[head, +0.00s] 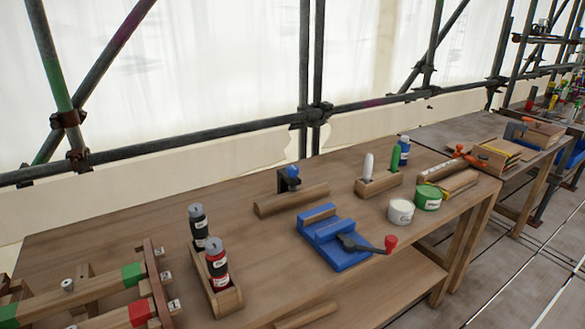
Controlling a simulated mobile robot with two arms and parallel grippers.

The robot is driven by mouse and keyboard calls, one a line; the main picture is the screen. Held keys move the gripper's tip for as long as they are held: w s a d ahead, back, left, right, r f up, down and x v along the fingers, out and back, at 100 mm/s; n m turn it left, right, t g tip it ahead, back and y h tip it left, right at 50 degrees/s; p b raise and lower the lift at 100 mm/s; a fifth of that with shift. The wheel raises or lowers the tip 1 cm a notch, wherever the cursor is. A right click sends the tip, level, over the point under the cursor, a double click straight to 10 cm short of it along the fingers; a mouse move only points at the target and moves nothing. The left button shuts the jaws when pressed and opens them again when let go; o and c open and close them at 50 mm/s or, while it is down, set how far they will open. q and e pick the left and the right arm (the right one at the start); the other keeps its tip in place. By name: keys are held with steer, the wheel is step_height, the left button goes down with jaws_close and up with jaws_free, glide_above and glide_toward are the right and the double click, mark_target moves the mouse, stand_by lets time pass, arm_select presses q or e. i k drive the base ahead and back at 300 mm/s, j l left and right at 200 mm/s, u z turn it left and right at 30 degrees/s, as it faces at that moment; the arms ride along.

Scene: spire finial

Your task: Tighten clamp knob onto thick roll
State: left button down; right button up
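A blue vise-like clamp (333,238) lies near the table's middle. Its dark lever ends in a red knob (391,243) that points right. A thick wooden roll-like bar (290,201) lies behind it, with a small blue and dark fitting (289,179) at its back edge. An orange clamp-like piece (468,155) sits at the far right end, by wooden pieces. I cannot tell which knob or roll the task means. The blue clamp's jaws hold nothing that I can see. Neither of my grippers is in view.
A wooden tray (228,297) holds two bottles at front left, beside a wooden frame (155,285) with red and green blocks. A white tub (401,211) and green tub (428,197) stand at right. Scaffold poles (312,110) run behind the table (110,232).

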mark_target(292, 173)
steer(key=i+j+u, duration=0.15)
steer(key=u, duration=0.25)
steer(key=i+u, duration=0.3)
steer(key=u, duration=0.15)
